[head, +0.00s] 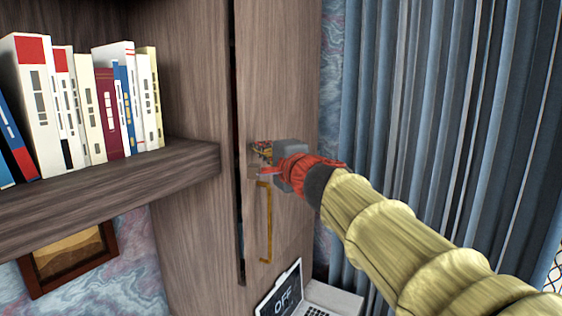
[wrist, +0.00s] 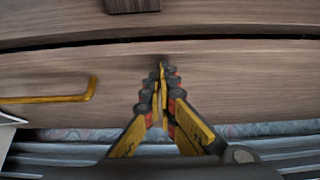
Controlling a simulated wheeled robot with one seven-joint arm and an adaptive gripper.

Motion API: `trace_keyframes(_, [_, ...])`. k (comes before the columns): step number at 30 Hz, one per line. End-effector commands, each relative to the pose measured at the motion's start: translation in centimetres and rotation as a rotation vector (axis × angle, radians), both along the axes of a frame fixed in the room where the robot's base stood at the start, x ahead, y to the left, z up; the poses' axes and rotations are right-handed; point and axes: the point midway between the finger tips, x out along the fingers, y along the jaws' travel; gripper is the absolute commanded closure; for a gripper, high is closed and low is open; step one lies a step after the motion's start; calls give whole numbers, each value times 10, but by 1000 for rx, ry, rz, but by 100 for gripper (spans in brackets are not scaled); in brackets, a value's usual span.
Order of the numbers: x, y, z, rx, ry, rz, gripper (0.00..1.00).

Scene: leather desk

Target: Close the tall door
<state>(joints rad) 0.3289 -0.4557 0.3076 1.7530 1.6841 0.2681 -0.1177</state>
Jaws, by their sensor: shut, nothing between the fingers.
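The tall wooden door (head: 282,110) stands upright in the middle of the head view, with a dark narrow gap along its left edge. A long brass handle (head: 266,222) is fixed on its lower part. In the wrist view the door (wrist: 230,85) lies across the picture, with the handle (wrist: 60,98) at the left and the dark gap above. My gripper (head: 256,162) is at the door's face just above the handle. In the wrist view my gripper (wrist: 162,68) is shut and empty, its tips at or very near the door; contact is unclear.
A wooden shelf (head: 120,185) with several books (head: 105,105) juts out left of the door. A laptop (head: 285,297) sits below the handle. Blue curtains (head: 430,110) hang at the right, behind my arm. A framed picture (head: 70,258) hangs under the shelf.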

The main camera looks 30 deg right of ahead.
Motion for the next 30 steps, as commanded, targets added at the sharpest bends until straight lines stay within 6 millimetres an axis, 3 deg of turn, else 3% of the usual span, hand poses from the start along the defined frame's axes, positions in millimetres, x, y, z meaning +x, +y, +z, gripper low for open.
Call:
trace_keyframes(10, [31, 25, -1, 0, -1, 3, 100])
trace_keyframes(30, [37, 32, 2, 1, -4, 11, 100])
